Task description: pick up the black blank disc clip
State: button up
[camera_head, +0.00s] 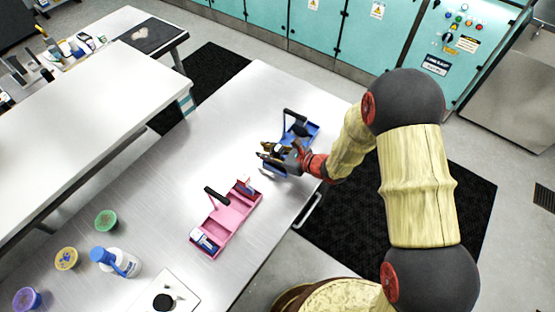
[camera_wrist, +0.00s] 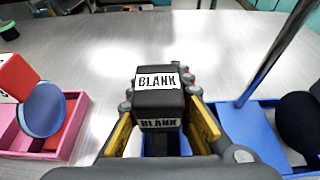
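The black blank disc clip (camera_wrist: 160,92) shows in the middle of the wrist view as a black block with white labels reading "BLANK". My gripper (camera_wrist: 160,110) has a finger on each side of it and is shut on it. In the camera_head view my gripper (camera_head: 268,156) is over the near left part of the blue caddy (camera_head: 308,133). The clip cannot be clearly told apart from the fingers there. The blue caddy also shows in the wrist view (camera_wrist: 250,128), below and to the right of the clip.
A pink caddy (camera_head: 226,226) with a black handle stands to the left. In the wrist view it holds a red block (camera_wrist: 15,78) and a blue disc (camera_wrist: 42,110). A white bottle (camera_head: 122,262) and lidded tubs (camera_head: 106,220) stand farther left. The table beyond the caddies is clear.

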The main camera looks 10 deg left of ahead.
grip_shut()
jog(key=shift+r, duration=0.1)
